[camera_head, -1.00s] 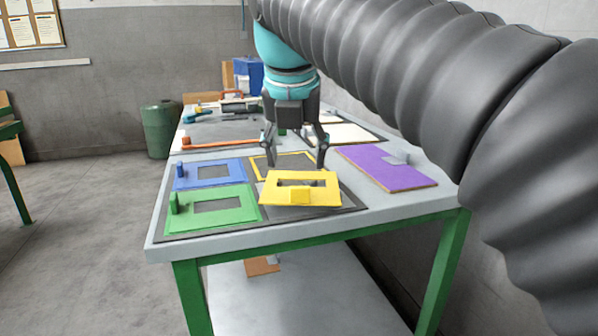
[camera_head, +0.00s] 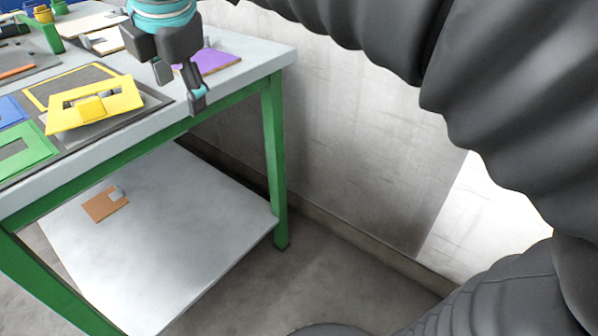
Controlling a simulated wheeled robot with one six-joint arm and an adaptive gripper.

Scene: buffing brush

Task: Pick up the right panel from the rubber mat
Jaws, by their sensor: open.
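The yellow panel (camera_head: 126,94), a plate with a rectangular opening and a yellow block on it, is at the right side of the dark rubber mat (camera_head: 151,103) on the table. It looks tilted, with part of it raised; what props it is hidden. A yellow outline (camera_head: 42,98) is marked on the mat behind it. A green panel (camera_head: 35,151) and a blue panel (camera_head: 12,112) lie to its left, cut by the picture edge. My gripper (camera_head: 180,87) is open and empty, to the right of the yellow panel and apart from it, near the table's right part.
A purple board (camera_head: 218,61) lies on the table behind my gripper, partly hidden by it. The green-framed table (camera_head: 235,80) ends at the right, with a wall beyond. A brown piece (camera_head: 103,207) lies on the lower shelf (camera_head: 190,210). Tools lie at the back left.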

